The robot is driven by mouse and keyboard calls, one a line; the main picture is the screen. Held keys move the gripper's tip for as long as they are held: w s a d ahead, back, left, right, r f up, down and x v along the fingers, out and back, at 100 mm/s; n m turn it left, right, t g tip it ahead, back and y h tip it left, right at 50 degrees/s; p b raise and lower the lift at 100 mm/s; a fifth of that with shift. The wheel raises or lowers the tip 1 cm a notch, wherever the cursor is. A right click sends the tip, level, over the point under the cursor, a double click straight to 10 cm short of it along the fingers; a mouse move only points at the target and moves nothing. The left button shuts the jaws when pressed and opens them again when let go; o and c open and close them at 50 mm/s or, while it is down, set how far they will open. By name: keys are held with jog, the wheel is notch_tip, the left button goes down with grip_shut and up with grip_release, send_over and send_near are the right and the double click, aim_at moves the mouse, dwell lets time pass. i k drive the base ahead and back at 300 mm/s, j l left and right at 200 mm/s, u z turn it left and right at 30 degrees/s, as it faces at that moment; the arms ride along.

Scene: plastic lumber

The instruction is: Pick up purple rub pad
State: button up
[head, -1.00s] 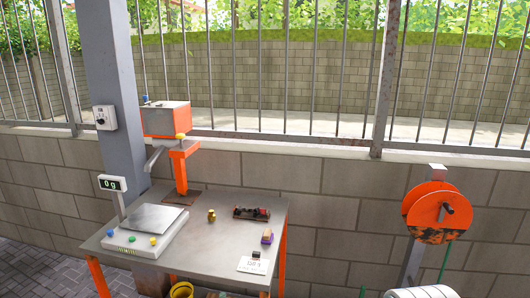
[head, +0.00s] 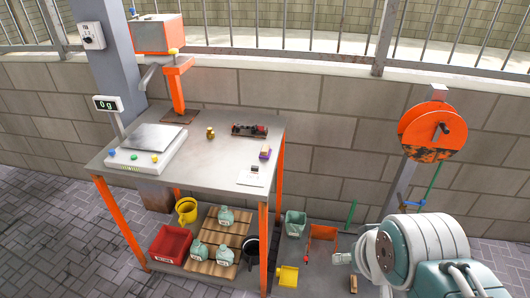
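The small purple rub pad (head: 265,153) lies near the right edge of the grey table top (head: 207,167). It has a lighter, tan part on it. A white paper card (head: 251,177) with a small dark piece on it lies just in front of the pad. My arm shows at the lower right, apart from the table and well to the right of the pad. The gripper end cannot be made out in this view.
A weighing scale (head: 117,159), a brass weight (head: 211,133), a dark red-and-black tool (head: 249,130) and an orange press (head: 158,36) stand on the table. Bottles and a red bin (head: 170,245) sit below. An orange reel (head: 432,128) stands right.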

aim_at(265, 153)
jog(key=i+j, duration=0.3)
jog(key=j, duration=0.15)
jog(key=i+j, duration=0.6)
jog(key=j, duration=0.25)
